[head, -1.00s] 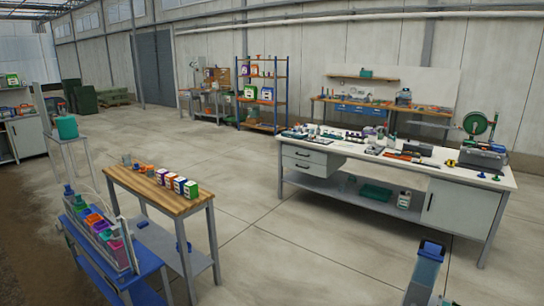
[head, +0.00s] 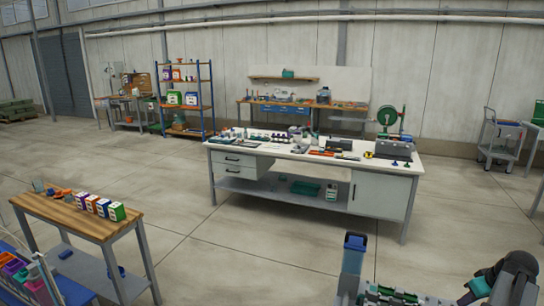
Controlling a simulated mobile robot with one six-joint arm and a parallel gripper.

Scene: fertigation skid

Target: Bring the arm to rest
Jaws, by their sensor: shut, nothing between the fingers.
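My gripper is not in the head view. A dark, rounded part with teal patches at the bottom right corner looks like part of my arm, cut off by the frame edge. No fingertips show there, and nothing held can be seen.
A long white workbench (head: 382,193) covered with tools and parts stands ahead. A wooden-topped table (head: 82,219) with several small boxes is at left. A blue-orange shelf rack (head: 186,99) and a grey cart (head: 501,138) stand farther back. Concrete floor between them is clear.

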